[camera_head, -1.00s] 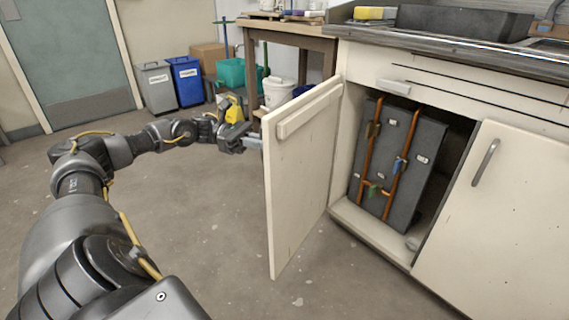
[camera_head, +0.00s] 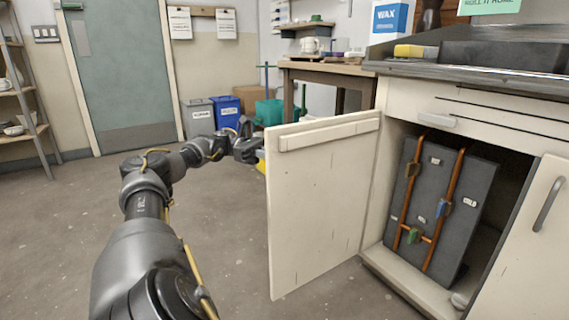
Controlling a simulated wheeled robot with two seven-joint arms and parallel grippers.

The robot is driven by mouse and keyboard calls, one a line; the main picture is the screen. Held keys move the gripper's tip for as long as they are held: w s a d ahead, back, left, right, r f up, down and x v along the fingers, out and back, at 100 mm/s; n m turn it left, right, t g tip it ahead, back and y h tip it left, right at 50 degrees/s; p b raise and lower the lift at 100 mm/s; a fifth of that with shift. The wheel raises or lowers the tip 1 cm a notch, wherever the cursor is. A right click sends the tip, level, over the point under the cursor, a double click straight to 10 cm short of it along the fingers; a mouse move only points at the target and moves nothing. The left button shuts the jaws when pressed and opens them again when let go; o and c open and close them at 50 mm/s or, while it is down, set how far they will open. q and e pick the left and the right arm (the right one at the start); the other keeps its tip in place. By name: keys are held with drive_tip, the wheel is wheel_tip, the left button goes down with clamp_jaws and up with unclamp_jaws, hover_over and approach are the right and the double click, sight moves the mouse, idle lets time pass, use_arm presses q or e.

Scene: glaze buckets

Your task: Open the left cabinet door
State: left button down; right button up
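The left cabinet door (camera_head: 322,205) stands swung wide open, its inner face with a raised strip turned toward me. The cabinet (camera_head: 375,205) behind it shows a dark interior with a grey panel and copper pipes. My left gripper (camera_head: 254,150) is beside the door's free upper edge, on its far side. Its fingertips are small and partly hidden, so I cannot tell if they touch the door or are open. My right gripper is not in view.
A grey bin (camera_head: 198,118), a blue bin (camera_head: 227,112) and a teal crate (camera_head: 269,112) stand at the back. The floor (camera_head: 75,225) left of my arm is clear.

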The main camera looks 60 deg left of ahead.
use_arm(q)
drive_tip(key=shift+a, duration=0.25)
drive_tip(key=c, duration=1.8)
unclamp_jaws()
